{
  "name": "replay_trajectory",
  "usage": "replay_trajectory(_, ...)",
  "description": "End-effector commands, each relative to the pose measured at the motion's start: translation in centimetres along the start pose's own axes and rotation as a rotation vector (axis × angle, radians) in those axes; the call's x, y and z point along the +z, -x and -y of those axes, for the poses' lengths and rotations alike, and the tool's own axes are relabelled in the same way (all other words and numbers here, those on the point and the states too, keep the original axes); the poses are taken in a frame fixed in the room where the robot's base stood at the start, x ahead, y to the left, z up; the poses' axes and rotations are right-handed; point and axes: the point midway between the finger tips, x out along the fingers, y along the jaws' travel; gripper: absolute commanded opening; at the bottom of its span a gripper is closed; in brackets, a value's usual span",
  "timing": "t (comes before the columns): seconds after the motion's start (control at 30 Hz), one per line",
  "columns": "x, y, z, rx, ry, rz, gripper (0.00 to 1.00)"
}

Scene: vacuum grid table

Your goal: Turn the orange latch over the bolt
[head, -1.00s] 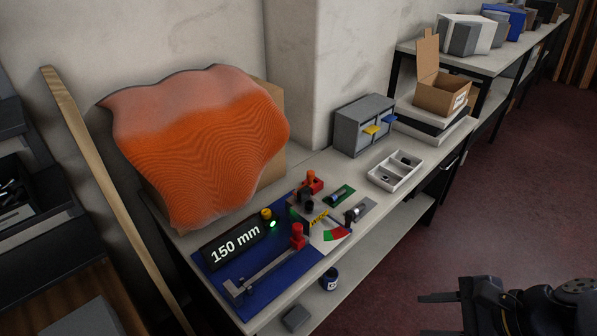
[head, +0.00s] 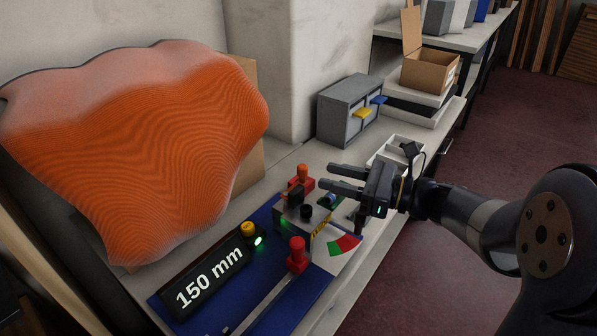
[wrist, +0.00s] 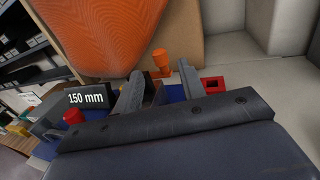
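An orange upright knob (head: 302,170), which looks like the latch, stands by a small red block (head: 304,184) at the back of the device on the bench. In the wrist view the orange knob (wrist: 161,57) shows just beyond and between my fingers, and the red block (wrist: 213,85) with a dark opening is right of them. I cannot make out the bolt clearly. My gripper (head: 327,177) is open and empty, its fingers apart and pointing left toward the knob from the right. It also shows in the wrist view (wrist: 160,70).
A display reading 150 mm (head: 210,276), a yellow button (head: 248,229), a red slider knob (head: 297,254) and a black knob (head: 306,211) stand close by. The orange wavy panel (head: 150,140) rises behind. A grey cabinet (head: 347,110) and a white tray (head: 398,151) are further right.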

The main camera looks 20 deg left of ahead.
Motion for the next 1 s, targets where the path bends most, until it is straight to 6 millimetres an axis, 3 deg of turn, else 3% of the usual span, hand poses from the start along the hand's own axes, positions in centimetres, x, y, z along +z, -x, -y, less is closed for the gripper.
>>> replay_trajectory(0.2, -0.2, -4.1, -0.1, 0.005, 0.002, -0.001, 0.38)
replay_trajectory(0.4, -0.2, -6.5, -0.1, 0.002, 0.002, -0.001, 0.38)
replay_trajectory(0.8, -0.1, -7.2, 0.0, 0.000, 0.002, -0.002, 0.38)
replay_trajectory(1.0, -0.1, -7.2, 0.0, 0.000, 0.002, -0.002, 0.22)
